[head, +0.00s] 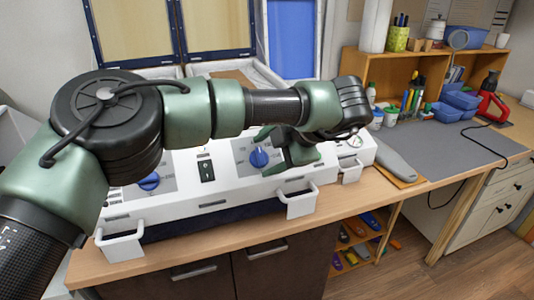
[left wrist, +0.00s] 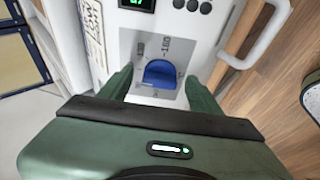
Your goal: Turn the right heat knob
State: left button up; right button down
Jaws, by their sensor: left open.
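The right heat knob (head: 258,157) is blue and sits on a grey dial plate on the front of the white machine (head: 215,190). A second blue knob (head: 149,181) is further left on the same panel. My left gripper (head: 271,149) is open just right of the right knob, its fingers pointing at the panel. In the left wrist view, a blue knob (left wrist: 160,73) shows between the two spread green fingers of the left gripper (left wrist: 157,80), with clear gaps on both sides. I cannot tell whether the fingertips reach around it. My right gripper is not in view.
A black switch (head: 207,171) lies between the knobs. White handles (head: 301,201) stick out from the machine's front edge. A grey mat (head: 440,150) covers the bench at right, with blue bins (head: 460,101) and a red tool (head: 490,98) behind.

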pick_arm(q)
jog(key=b+v, duration=0.1)
jog(key=v, duration=0.6)
jog(key=shift+s+d+r+b, duration=0.15)
jog(key=shift+s+d+b, duration=0.05)
jog(key=shift+d+b, duration=0.1)
